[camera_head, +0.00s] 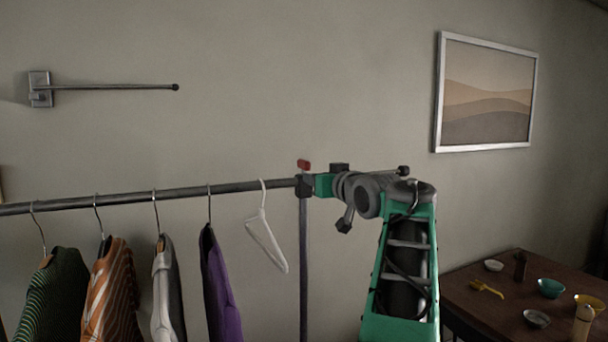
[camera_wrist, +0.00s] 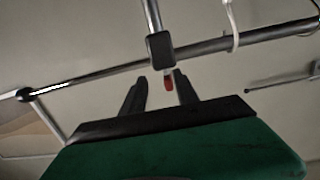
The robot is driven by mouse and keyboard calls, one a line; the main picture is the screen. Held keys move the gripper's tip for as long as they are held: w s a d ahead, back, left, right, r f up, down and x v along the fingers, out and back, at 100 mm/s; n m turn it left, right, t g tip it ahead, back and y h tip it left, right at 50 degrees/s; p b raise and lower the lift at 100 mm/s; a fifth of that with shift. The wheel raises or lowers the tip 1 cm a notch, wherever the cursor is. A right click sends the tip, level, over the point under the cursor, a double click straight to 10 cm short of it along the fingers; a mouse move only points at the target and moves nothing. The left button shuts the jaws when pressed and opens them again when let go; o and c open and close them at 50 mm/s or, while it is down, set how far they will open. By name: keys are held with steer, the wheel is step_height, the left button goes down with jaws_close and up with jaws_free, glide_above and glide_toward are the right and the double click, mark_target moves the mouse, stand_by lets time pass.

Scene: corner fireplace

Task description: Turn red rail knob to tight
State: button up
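The red knob (camera_head: 303,164) stands up from the dark clamp block (camera_head: 305,185) where the clothes rail (camera_head: 150,195) meets its upright post (camera_head: 303,260). In the wrist view the red knob (camera_wrist: 169,83) shows beyond the fingers, near the right one, below the clamp block (camera_wrist: 160,47). My gripper (camera_wrist: 158,84) is open, with its two dark fingers apart and nothing held between them. In the head view my gripper sits just right of the clamp, largely hidden by its own wrist and the block. I cannot tell whether a finger touches the knob.
Several garments, such as a purple one (camera_head: 219,285), and an empty white hanger (camera_head: 266,240) hang left of the post. A wall bar (camera_head: 110,87) is at upper left. A framed picture (camera_head: 487,93) hangs at right above a brown table (camera_head: 480,305) with bowls.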

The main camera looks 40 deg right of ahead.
mark_target(304, 160)
steer(key=r, duration=0.2)
steer(key=w+r+t, duration=0.1)
steer(key=shift+a+n+p, duration=0.3)
steer(key=shift+n, duration=0.1)
steer(key=p+x, duration=0.2)
steer(key=x, duration=0.4)
steer(key=shift+w+p, duration=0.1)
steer(key=shift+p, duration=0.2)
steer(key=shift+w+d+f, duration=0.1)
steer(key=shift+w+f, duration=0.05)
steer(key=shift+w, duration=0.25)
jaws_close()
